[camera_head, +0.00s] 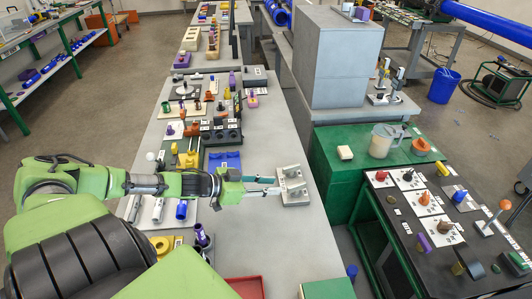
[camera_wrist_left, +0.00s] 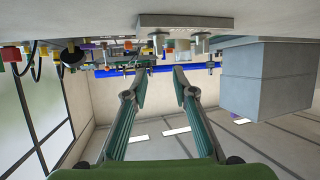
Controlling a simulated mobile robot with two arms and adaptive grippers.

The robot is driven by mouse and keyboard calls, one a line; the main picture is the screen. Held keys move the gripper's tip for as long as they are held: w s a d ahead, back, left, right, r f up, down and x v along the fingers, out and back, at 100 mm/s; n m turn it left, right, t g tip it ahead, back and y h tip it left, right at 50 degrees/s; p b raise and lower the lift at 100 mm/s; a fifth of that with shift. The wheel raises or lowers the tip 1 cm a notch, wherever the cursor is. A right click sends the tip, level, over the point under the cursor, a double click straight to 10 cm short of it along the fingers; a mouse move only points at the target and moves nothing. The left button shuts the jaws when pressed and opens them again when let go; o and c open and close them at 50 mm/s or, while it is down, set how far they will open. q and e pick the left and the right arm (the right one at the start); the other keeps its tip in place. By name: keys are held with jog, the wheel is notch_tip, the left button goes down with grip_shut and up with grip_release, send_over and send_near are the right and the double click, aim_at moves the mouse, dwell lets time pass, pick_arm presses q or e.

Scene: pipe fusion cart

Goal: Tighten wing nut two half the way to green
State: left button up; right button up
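A light grey plate (camera_head: 293,201) with small grey upright fittings (camera_head: 291,173) lies on the long table. In the upside-down left wrist view the plate (camera_wrist_left: 185,21) shows with its fittings (camera_wrist_left: 200,44) pointing down the picture. I cannot make out which fitting is wing nut two, nor any green mark. My left gripper (camera_head: 276,186) reaches the plate's left side in the head view. Its two fingers (camera_wrist_left: 161,82) are apart, with nothing seen held between them. Whether a finger touches a fitting is unclear. My right gripper is not in view.
The grey table (camera_head: 270,240) is clear in front of the plate. A blue tray (camera_head: 224,160) and dark blocks (camera_head: 221,134) stand behind my left arm. A large grey box (camera_head: 338,60) and a green bench (camera_head: 345,180) are to the right. A red tray (camera_head: 246,287) lies near the front.

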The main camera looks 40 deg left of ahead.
pick_arm(q)
jog(key=shift+s+a+r, duration=0.2)
jog(key=shift+s+r, duration=0.1)
jog(key=shift+s, duration=0.2)
dwell(0.4)
